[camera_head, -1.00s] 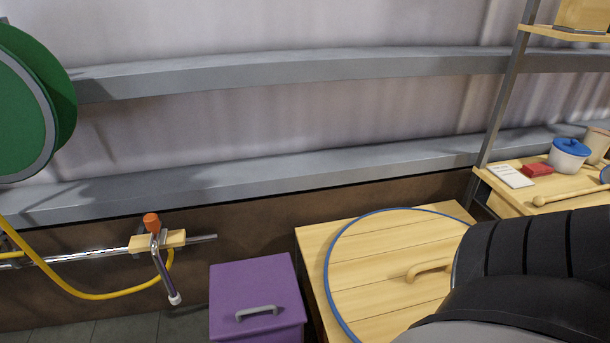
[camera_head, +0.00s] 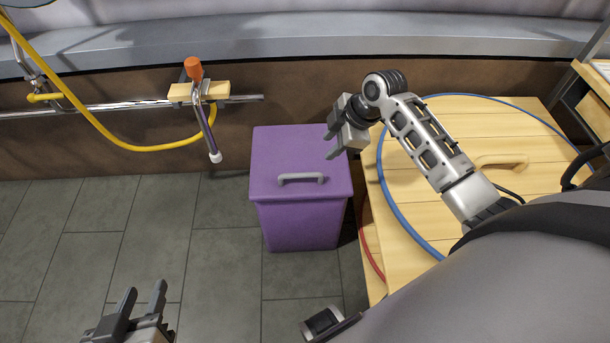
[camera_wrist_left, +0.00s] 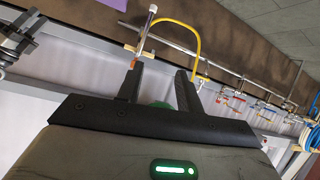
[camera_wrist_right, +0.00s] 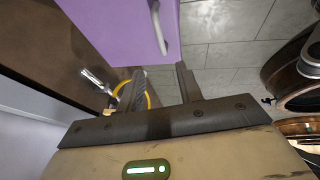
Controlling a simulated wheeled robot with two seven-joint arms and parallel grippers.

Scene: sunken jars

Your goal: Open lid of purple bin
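The purple bin (camera_head: 305,225) stands on the tiled floor, with its lid (camera_head: 285,155) shut. A grey bar handle (camera_head: 301,178) lies across the front part of the lid. The lid (camera_wrist_right: 125,25) and handle (camera_wrist_right: 158,25) also show in the right wrist view. My right gripper (camera_head: 331,143) is open and empty above the lid's right side, behind and to the right of the handle, apart from it. My left gripper (camera_head: 145,295) is open and empty at the bottom left, away from the bin. A corner of purple shows in the left wrist view (camera_wrist_left: 118,4).
A wooden table (camera_head: 465,130) with a blue-rimmed round lid stands close at the bin's right. A rail (camera_head: 95,108) with an orange-topped tool (camera_head: 193,70) and a yellow hose (camera_head: 100,120) runs along the wall at left. Floor left and front of the bin is clear.

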